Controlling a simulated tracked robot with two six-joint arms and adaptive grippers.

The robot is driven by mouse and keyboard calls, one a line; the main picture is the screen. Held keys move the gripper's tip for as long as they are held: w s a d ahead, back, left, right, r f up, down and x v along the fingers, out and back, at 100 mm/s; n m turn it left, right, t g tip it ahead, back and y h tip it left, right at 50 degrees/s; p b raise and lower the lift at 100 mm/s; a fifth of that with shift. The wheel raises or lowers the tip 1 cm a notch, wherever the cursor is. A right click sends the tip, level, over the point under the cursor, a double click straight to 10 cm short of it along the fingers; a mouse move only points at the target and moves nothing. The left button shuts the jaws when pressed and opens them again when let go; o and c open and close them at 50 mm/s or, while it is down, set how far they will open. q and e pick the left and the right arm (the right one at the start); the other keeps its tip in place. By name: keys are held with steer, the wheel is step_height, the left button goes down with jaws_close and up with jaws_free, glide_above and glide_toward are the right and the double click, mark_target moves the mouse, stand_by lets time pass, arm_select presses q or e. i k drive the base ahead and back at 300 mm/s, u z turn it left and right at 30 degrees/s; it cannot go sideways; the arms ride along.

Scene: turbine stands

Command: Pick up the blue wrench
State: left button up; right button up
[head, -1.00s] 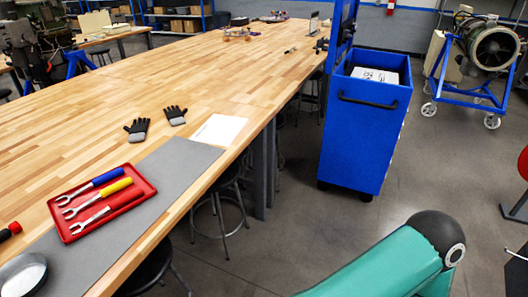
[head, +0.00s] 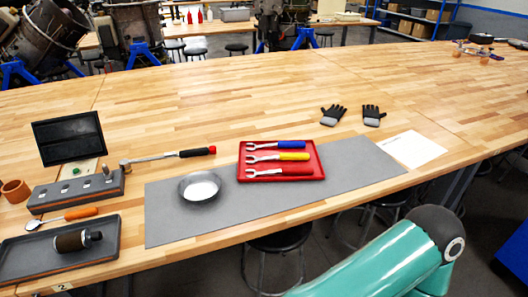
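The blue wrench (head: 276,146) lies in a red tray (head: 312,174) on a grey mat (head: 163,215) on the wooden bench. It is the farthest of three tools in the tray, with its metal jaw to the left and its blue handle to the right. A yellow-handled wrench (head: 279,157) lies just in front of it, and a red-handled tool (head: 281,170) is nearest. Neither of my grippers is in view. Only a teal part of my arm shows at the lower right.
A metal bowl (head: 199,187) stands left of the red tray. A ratchet (head: 168,155), a dark screen (head: 69,138) and a dark tray (head: 60,245) lie farther left. Gloves (head: 334,115) and a white paper (head: 409,149) lie right. Stools (head: 273,250) stand under the bench edge.

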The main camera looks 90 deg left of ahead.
mark_target(280, 144)
steer(key=z, duration=0.5)
steer(key=i, duration=0.2)
steer(key=u, duration=2.6)
steer(key=i, duration=0.35)
steer(key=z, duration=2.35)
steer(key=k, duration=0.5)
steer(key=z, duration=0.55)
steer(key=i, duration=0.2)
steer(key=u, duration=3.1)
